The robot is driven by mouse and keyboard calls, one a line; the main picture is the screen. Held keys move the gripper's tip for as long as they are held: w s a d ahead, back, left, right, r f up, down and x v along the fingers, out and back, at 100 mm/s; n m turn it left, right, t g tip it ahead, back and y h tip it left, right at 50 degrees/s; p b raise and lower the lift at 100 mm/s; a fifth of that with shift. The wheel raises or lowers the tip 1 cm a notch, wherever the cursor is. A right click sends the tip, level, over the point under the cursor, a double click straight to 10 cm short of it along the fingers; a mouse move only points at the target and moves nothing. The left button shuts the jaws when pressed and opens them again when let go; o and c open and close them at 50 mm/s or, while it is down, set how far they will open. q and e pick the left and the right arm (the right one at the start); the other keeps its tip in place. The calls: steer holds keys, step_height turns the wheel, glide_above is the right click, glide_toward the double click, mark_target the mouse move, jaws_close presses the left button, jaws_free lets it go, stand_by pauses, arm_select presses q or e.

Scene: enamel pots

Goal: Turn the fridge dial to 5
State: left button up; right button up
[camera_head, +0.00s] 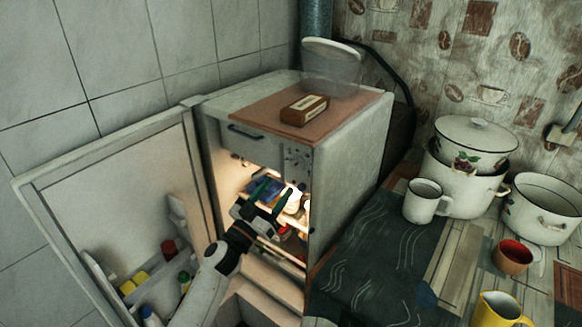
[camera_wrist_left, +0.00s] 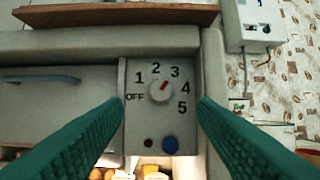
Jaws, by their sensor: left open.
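The fridge (camera_head: 350,160) stands in the corner with its door (camera_head: 110,205) open to the left and its inside lit. The control panel (camera_head: 297,158) is at its upper front right. My left gripper (camera_head: 275,192) is open and empty, below and in front of the panel. In the wrist view its green fingers frame the dial, without visible contact. My right gripper is not in view.
A brown box (camera_head: 304,110) lies on a board on the fridge top. At right, a table holds a white mug (camera_head: 424,201), enamel pots (camera_head: 464,180), a red-brown cup (camera_head: 512,256) and a yellow jug (camera_head: 500,309).

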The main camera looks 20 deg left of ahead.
mark_target(295, 166)
arm_select(q)
steer(key=x, duration=0.7)
steer(key=c, duration=1)
steer(key=shift+o, duration=0.2)
